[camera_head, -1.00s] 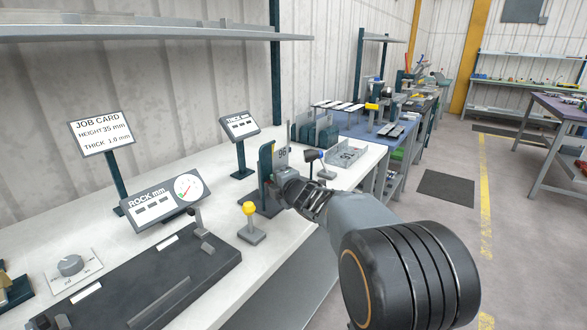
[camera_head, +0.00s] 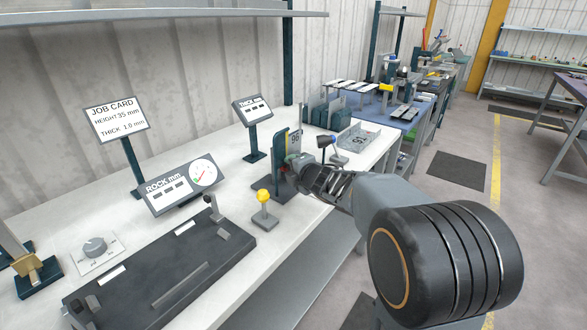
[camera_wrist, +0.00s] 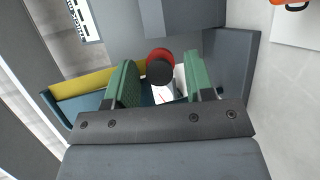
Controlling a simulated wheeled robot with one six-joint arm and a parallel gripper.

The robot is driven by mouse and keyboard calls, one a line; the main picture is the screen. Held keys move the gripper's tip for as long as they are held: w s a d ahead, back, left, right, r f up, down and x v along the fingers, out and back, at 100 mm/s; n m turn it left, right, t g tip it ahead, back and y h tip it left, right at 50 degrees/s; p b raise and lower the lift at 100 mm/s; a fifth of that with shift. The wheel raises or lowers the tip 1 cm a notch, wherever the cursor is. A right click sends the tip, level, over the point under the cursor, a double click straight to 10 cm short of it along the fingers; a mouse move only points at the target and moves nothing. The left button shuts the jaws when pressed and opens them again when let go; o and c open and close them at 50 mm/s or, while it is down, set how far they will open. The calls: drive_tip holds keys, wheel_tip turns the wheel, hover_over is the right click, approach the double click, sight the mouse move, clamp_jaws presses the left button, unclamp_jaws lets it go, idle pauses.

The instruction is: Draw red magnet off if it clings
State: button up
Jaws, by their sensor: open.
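A small round red magnet (camera_wrist: 158,53) with a dark end shows in the wrist view, just ahead of the gap between my fingertips. My gripper (camera_wrist: 163,82) is open, with one green finger at each side of that gap. Neither finger visibly touches the magnet. What the magnet rests on or clings to cannot be told.
A yellow-knobbed lever (camera_head: 263,196) stands in front of the stand on the white bench. A ROCK mm readout (camera_head: 181,186) and a dark plate (camera_head: 160,265) lie left.

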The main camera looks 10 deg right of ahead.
drive_tip(key=p+v, duration=0.3)
drive_tip(key=v, duration=1)
drive_tip(key=shift+s, duration=0.4)
drive_tip(key=shift+d, duration=0.1)
